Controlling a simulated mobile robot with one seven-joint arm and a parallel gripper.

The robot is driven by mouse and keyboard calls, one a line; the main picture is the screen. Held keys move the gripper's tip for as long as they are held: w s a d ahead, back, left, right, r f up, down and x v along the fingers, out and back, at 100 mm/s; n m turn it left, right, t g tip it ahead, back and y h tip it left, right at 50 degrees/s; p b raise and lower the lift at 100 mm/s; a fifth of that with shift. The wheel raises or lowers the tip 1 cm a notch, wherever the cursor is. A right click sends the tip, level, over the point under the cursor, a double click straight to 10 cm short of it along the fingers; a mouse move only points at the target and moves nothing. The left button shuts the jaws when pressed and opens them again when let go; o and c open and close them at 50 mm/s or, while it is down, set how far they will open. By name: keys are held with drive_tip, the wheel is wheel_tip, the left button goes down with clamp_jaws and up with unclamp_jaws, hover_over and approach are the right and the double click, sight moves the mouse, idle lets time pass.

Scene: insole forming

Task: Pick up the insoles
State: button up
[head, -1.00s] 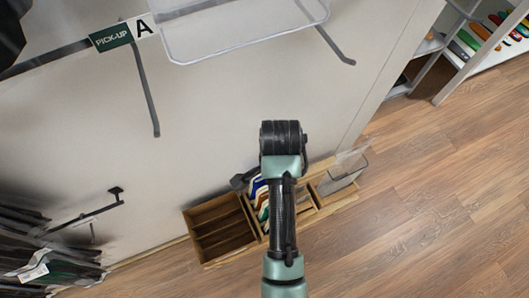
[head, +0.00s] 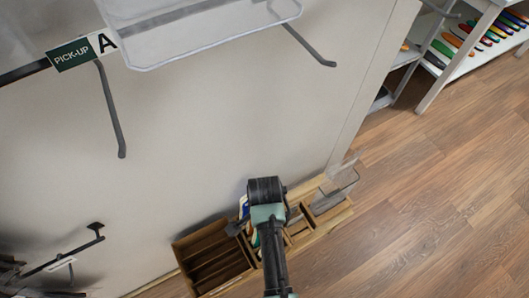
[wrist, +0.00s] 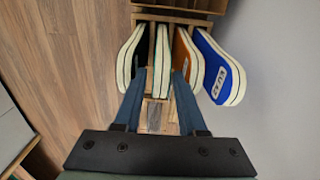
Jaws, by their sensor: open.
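Several insoles stand on edge in a wooden rack in the wrist view. From left to right are a black one (wrist: 131,55), a teal-edged one (wrist: 162,62), an orange-brown one (wrist: 182,52) and a blue one (wrist: 213,65) with a size label. My gripper (wrist: 158,82) is open and empty of any visible grip. Its two fingers reach toward the rack, with the teal-edged insole between their tips in the picture. I cannot tell whether they touch it.
A wooden box with compartments (head: 212,252) stands left of my arm, beside the wall. A clear holder (head: 342,182) stands at its right end. A clear bin (head: 200,35) and a PICK-UP A sign (head: 82,52) are above. The wood floor (head: 450,190) at right is clear.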

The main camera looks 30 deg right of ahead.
drive_tip(key=shift+f, duration=0.1)
clamp_jaws()
idle(1.4)
